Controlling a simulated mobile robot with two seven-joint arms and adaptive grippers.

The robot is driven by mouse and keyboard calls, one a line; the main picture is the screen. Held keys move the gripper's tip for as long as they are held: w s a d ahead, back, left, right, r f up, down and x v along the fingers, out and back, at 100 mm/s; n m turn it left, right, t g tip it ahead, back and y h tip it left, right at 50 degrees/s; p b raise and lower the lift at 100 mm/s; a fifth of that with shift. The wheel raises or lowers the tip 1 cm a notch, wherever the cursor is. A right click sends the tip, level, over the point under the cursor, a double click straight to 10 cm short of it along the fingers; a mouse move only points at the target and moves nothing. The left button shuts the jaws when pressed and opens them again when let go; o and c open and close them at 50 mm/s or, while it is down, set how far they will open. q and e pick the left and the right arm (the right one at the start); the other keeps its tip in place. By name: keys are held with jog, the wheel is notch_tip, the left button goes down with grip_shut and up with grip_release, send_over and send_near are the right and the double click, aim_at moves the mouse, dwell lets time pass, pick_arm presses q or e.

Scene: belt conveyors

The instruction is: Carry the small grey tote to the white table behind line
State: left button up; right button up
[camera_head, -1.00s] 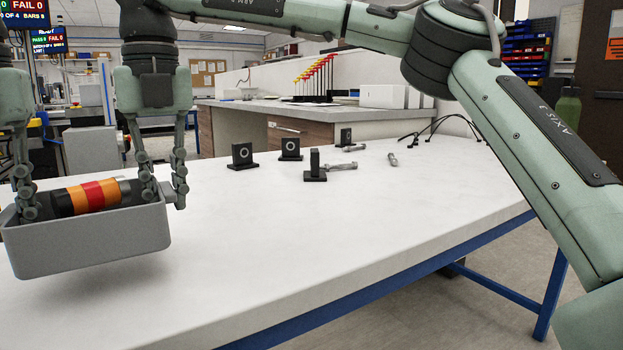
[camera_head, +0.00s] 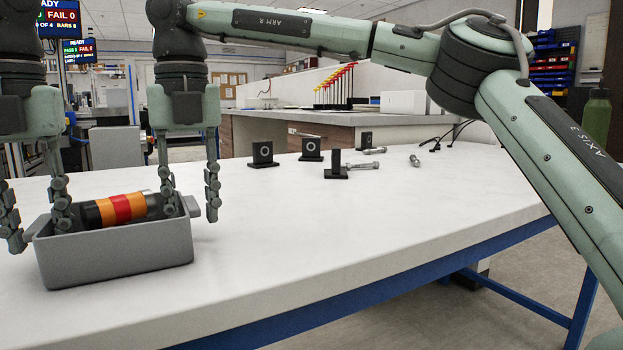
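The small grey tote (camera_head: 118,256) sits on the white table (camera_head: 330,235) near its front left part, and it looks upright and resting on the top. A cylinder with black, orange and red bands (camera_head: 121,209) lies inside it. My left gripper (camera_head: 39,238) is at the tote's left end with its fingers spread, one inside the rim and one outside. My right gripper (camera_head: 192,210) is open around the tote's right end, one finger inside and one outside the handle. The fingers partly hide the tote's ends and the cylinder.
Black blocks with round marks (camera_head: 311,150) and metal bolts (camera_head: 364,165) stand and lie further back on the table. A black stand block (camera_head: 336,165) is among them. A counter (camera_head: 290,125) is behind.

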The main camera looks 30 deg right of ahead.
pick_arm(q)
jog(key=shift+d, duration=0.15)
pick_arm(e)
jog(key=shift+a, duration=0.15)
pick_arm(q)
jog(key=shift+r, duration=0.15)
jog(key=shift+r, duration=0.35)
pick_arm(e)
jog(key=shift+r, duration=0.3)
pick_arm(q)
notch_tip(320, 180, up, 11)
jog(key=shift+r, duration=0.1)
pick_arm(e)
notch_tip(320, 180, up, 12)
jog(key=shift+f, duration=0.25)
jog(key=shift+s, duration=0.1)
